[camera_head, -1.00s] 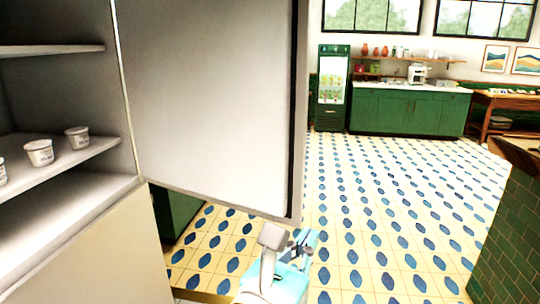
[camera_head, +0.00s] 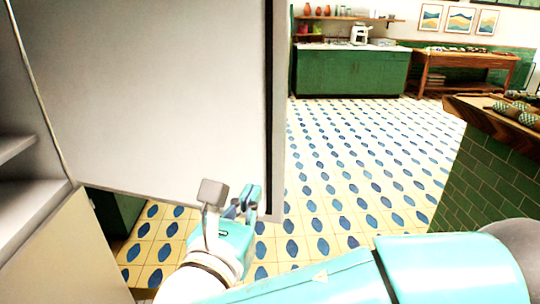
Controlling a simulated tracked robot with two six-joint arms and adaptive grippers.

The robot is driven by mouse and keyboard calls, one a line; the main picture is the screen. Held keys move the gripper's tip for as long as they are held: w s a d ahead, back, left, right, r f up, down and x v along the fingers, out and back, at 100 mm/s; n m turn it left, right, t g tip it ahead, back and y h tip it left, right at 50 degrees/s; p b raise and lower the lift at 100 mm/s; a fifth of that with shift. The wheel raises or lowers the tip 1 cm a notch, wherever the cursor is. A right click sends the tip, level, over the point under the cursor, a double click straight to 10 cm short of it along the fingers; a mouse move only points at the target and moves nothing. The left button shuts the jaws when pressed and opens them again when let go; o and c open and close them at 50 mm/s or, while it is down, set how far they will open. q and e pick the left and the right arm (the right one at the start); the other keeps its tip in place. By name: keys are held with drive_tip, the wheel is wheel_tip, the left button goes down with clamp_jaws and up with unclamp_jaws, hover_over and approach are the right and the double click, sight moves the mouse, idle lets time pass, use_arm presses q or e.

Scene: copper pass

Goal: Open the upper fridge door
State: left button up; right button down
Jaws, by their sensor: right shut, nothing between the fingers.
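The upper fridge door (camera_head: 150,90) stands wide open, its pale inner face toward me and its dark seal edge on the right. The fridge's inside, with a shelf (camera_head: 12,150), shows at the left edge of the view. My right gripper (camera_head: 232,197) is in front of the lower right part of the door. It is shut and empty. Whether it touches the door I cannot tell. My right arm reaches in from the lower right. My left gripper is not in view.
A cream lower fridge panel (camera_head: 75,260) is at the lower left. A green-tiled counter (camera_head: 490,180) with a wooden top stands at the right. Green cabinets (camera_head: 350,73) and a wooden table (camera_head: 465,65) are at the back. The patterned floor (camera_head: 350,160) between is clear.

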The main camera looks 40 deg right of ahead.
drive_tip(key=shift+w, duration=0.1)
drive_tip(key=p, duration=0.1)
approach(278, 146)
drive_tip(key=x, duration=0.5)
drive_tip(key=shift+w+d, duration=0.1)
drive_tip(key=shift+d, duration=0.1)
drive_tip(key=shift+w, duration=0.1)
